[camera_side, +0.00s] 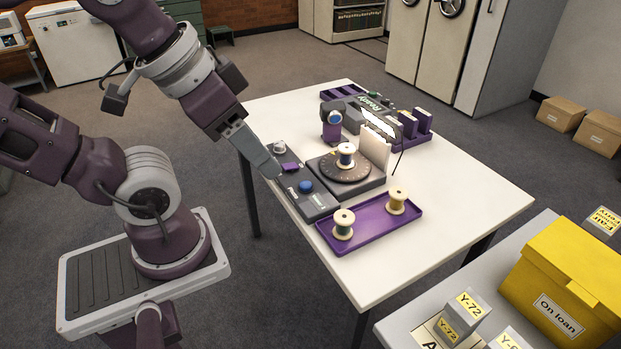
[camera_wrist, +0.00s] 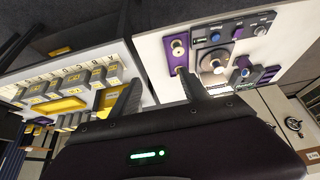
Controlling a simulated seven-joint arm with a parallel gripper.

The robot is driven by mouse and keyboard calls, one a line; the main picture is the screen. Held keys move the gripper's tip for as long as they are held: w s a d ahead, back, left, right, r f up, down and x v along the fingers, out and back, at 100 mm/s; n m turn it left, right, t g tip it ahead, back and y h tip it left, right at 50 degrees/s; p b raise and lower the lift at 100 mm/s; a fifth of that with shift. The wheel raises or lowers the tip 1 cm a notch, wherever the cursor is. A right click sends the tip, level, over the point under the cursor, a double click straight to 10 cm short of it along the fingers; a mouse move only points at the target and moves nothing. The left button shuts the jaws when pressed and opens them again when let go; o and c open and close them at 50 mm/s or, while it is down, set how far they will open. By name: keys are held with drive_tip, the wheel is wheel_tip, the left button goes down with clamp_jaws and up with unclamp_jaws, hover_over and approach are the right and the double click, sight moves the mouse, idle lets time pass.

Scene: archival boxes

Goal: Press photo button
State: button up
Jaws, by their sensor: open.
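A grey control panel (camera_side: 322,207) lies along the table's near left edge, with a blue round button (camera_side: 305,186), a purple switch (camera_side: 290,167) and a grey knob (camera_side: 279,148). Its small lettering is too blurred to read. The panel (camera_wrist: 211,38) and blue button (camera_wrist: 238,33) also show in the wrist view. My gripper (camera_side: 273,173) appears in front of the panel's left edge in the side view. In the wrist view my gripper (camera_wrist: 160,88) has its fingers apart with nothing between them, away from the panel.
A turntable (camera_side: 328,171) carries a spool (camera_side: 346,155), with a camera-like device (camera_side: 332,122) behind. A purple tray (camera_side: 372,234) holds two spools. A white card stands behind the turntable. A yellow box (camera_side: 565,275) sits on another table. The white table's right side is clear.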

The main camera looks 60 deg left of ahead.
drive_tip(key=shift+c, duration=0.2)
idle(0.3)
drive_tip(key=shift+w, duration=0.1)
drive_tip(key=c, duration=0.3)
drive_tip(key=shift+g+y, duration=0.4)
drive_tip(key=shift+g, duration=0.5)
drive_tip(key=w+a, duration=0.1)
drive_tip(key=w, duration=0.1)
drive_tip(key=w+a, duration=0.1)
drive_tip(key=w, duration=0.2)
drive_tip(key=w+a, duration=0.2)
drive_tip(key=w, duration=0.1)
drive_tip(key=shift+w+r, duration=0.1)
drive_tip(key=shift+r, duration=0.3)
clamp_jaws()
drive_tip(key=w+a+f+g, duration=0.5)
drive_tip(key=w+a+f, duration=0.9)
drive_tip(key=a+f, duration=0.3)
drive_tip(key=shift+a, duration=0.95)
